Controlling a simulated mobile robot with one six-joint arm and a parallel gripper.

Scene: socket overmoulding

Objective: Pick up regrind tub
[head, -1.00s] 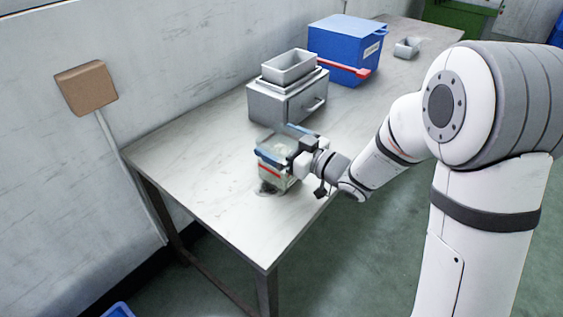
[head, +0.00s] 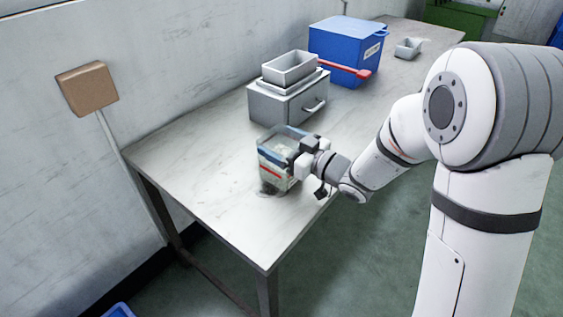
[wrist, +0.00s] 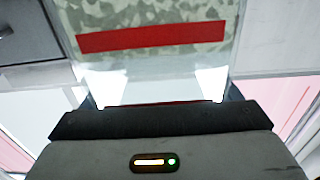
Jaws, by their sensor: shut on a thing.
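The regrind tub (head: 271,172) is a clear, box-shaped container with a red stripe and pale, mottled contents. It is upright at the near part of the table. My gripper (head: 290,154) is shut on it from the right side. In the wrist view the tub (wrist: 150,62) fills the upper middle, its red stripe running across and grey-green flakes showing above. The gripper (wrist: 160,115) shows as a dark bar right against the tub. The fingertips' contact is partly hidden. I cannot tell whether the tub's base touches the table.
A grey drawer box (head: 275,108) with an open grey tray (head: 289,66) on top stands behind the tub. Farther back are a blue bin (head: 340,50), a red-handled item (head: 350,71) and a small grey container (head: 407,48). The table's near left end (head: 200,170) is clear.

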